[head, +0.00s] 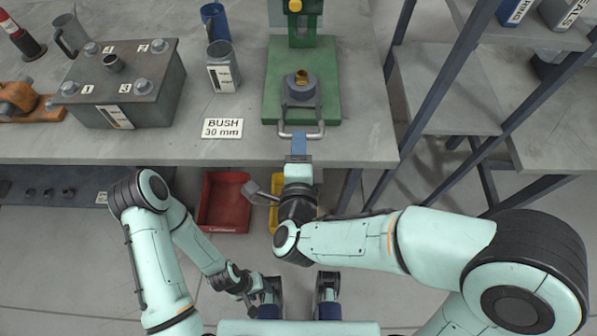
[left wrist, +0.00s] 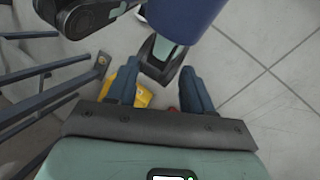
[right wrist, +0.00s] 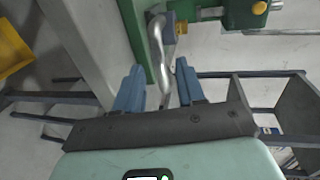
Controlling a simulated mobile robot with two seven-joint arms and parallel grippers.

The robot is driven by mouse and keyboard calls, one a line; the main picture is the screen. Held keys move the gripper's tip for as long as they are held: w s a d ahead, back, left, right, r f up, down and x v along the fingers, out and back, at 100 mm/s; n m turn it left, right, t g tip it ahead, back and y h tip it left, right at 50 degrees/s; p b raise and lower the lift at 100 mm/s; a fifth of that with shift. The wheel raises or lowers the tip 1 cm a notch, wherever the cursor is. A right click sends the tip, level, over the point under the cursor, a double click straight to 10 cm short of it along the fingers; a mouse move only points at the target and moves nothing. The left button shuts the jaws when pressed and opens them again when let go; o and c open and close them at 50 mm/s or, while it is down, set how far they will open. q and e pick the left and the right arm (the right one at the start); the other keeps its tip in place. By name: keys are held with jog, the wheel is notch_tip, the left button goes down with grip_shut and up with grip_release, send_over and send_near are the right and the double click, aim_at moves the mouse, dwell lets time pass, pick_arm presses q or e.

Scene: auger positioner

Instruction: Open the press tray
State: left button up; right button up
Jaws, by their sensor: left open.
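The green press (head: 300,60) stands at the back of the bench. A grey block (head: 301,93) with a brass-coloured ring in it sits on its base. My right gripper (head: 299,140) is at this handle. In the right wrist view, the handle (right wrist: 160,50) runs between the open fingers of my right gripper (right wrist: 160,88), with gaps visible. Whether a finger touches it, I cannot tell. My left gripper (head: 299,283) is open and empty, low near my body; it also shows in the left wrist view (left wrist: 160,85).
A "BUSH 30 mm" card (head: 222,128) lies left of the press. A grey numbered box (head: 122,85) and mugs stand further left. A red bin (head: 223,205) and a yellow bin sit below the bench edge. Shelving (head: 445,85) stands at the right.

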jog(key=b+v, duration=0.2)
jog(key=v, duration=0.7)
jog(key=shift+s, duration=0.1)
